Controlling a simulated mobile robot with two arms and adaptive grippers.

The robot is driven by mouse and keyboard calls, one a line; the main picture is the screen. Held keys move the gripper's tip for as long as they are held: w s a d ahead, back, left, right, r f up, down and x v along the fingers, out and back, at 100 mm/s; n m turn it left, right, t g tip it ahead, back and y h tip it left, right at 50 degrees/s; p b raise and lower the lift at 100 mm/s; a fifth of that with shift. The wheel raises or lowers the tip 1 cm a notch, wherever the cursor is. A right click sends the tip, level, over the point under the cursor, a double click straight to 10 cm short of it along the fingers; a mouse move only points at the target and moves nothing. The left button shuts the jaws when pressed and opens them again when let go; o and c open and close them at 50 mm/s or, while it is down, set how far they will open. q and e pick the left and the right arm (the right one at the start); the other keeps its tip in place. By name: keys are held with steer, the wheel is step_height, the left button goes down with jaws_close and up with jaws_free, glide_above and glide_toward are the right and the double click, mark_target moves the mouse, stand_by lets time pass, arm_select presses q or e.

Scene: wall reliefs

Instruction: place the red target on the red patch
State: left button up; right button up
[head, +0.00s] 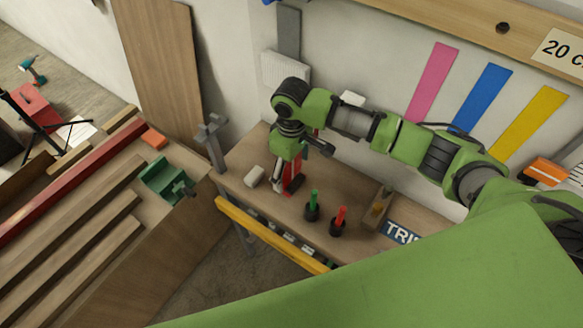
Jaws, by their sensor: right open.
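An upright red block, seemingly the red target (292,170), stands at the back left of the wooden bench (350,243). My right gripper (286,184) reaches down over it from the right-hand arm, open, with a finger on either side of the red; whether the fingers touch it I cannot tell. The gripper hides part of the block. Red also shows low at its foot; I cannot tell whether this is the red patch or the block's own base. My left gripper is out of view.
A green-handled tool (314,196) and a red-handled tool (340,215) stand in dark holders in front of the gripper. A white block (255,177) lies left of it. A wooden plane (378,208) is to the right. A yellow rail (270,236) runs along the front.

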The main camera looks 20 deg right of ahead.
step_height(320, 180, up, 12)
steer(key=shift+r+b, duration=0.2)
steer(key=shift+b, duration=1)
